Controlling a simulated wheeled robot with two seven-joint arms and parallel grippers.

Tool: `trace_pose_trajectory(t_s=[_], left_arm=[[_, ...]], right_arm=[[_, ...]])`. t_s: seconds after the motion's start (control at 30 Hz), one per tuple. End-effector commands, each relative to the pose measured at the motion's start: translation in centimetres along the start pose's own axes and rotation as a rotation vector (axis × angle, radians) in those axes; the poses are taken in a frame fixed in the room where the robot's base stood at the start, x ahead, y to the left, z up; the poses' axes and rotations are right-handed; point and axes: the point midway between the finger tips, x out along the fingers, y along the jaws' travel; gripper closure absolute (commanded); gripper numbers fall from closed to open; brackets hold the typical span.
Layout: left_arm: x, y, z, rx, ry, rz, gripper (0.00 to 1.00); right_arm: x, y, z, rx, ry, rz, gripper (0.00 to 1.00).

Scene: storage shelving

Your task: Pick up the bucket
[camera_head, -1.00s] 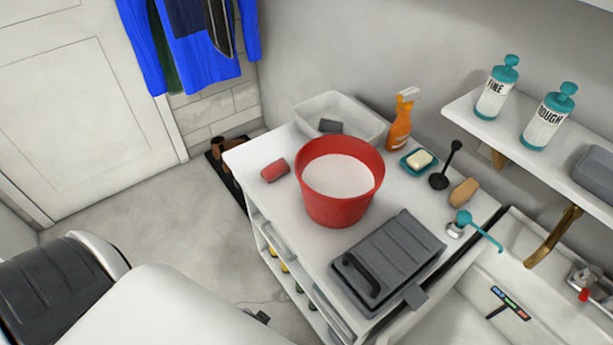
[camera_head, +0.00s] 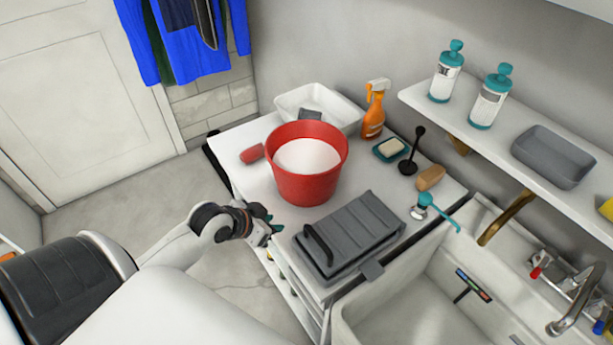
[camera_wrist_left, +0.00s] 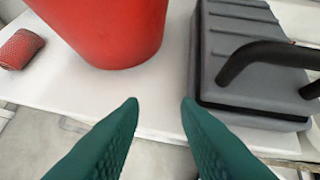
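The red bucket (camera_head: 308,180) stands upright on the white counter, with a white surface showing inside it. My left gripper (camera_head: 272,226) is at the front edge of the counter, in front of and a little left of the bucket, and does not touch it. In the left wrist view the bucket (camera_wrist_left: 112,30) is ahead at the top, and the two green fingertips of my left gripper (camera_wrist_left: 160,104) are apart with nothing between them. The bucket's top is cut off in that view. My right gripper is not in view.
A grey toolbox (camera_head: 350,236) with a black handle lies close to the right of my left gripper. A red sponge-like block (camera_head: 252,154), white tray (camera_head: 335,100), orange spray bottle (camera_head: 374,110) and soap dish (camera_head: 390,149) surround the bucket. A sink (camera_head: 420,290) is at right.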

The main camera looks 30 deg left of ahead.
Motion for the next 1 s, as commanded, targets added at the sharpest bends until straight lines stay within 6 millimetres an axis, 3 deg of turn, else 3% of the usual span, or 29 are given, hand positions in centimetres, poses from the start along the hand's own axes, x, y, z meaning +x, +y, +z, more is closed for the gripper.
trace_pose_trajectory(t_s=[0.03, 0.3, 0.43, 0.57, 1.0], left_arm=[[0.1, 2.0, 1.1, -0.006, -0.040, 0.013, 0.70], [-1.8, 11.9, 8.4, -0.069, -0.306, 0.083, 0.70], [-3.3, 15.3, 11.2, -0.095, -0.407, 0.115, 0.70], [-3.3, 16.6, 12.5, -0.107, -0.445, 0.126, 0.70], [1.9, 17.3, 14.9, -0.107, -0.444, 0.125, 0.70]], right_arm=[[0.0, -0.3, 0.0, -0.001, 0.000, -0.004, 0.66], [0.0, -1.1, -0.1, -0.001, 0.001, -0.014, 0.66], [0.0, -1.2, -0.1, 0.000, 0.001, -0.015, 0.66], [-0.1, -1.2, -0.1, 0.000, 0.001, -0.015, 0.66], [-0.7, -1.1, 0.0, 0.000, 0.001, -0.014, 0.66]])
